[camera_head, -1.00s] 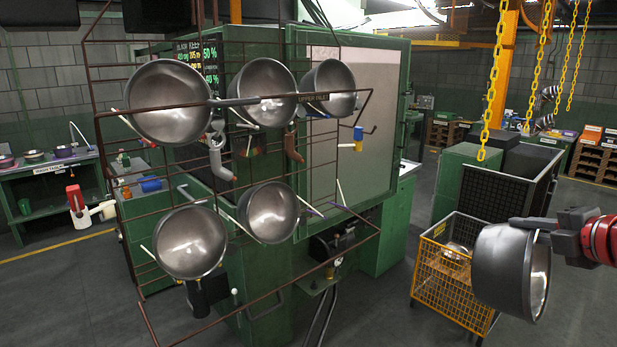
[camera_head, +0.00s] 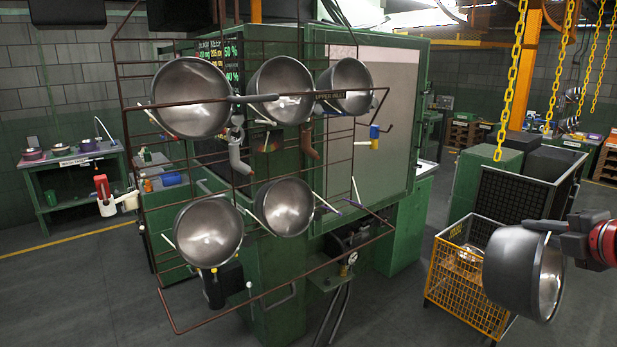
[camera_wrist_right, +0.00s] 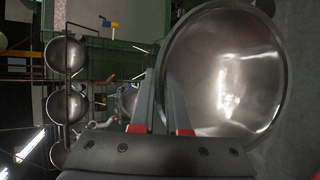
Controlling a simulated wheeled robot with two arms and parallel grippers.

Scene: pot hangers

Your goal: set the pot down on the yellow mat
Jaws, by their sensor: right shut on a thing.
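A dark grey metal pot (camera_head: 512,268) hangs tilted on its side at the lower right of the head view, its shiny inside facing right. In the right wrist view the pot's round shiny bowl (camera_wrist_right: 225,75) fills the right side, beside the fingers of my right gripper (camera_wrist_right: 161,85). No yellow mat can be made out in either view. My left gripper is not in view.
A brown wire rack (camera_head: 232,98) with several hanging pots stands before a green machine (camera_head: 420,160). An orange wire cart (camera_head: 462,292) is just behind and left of the held pot. Yellow chains (camera_head: 511,80) hang at the right. A green table (camera_head: 75,196) stands far left.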

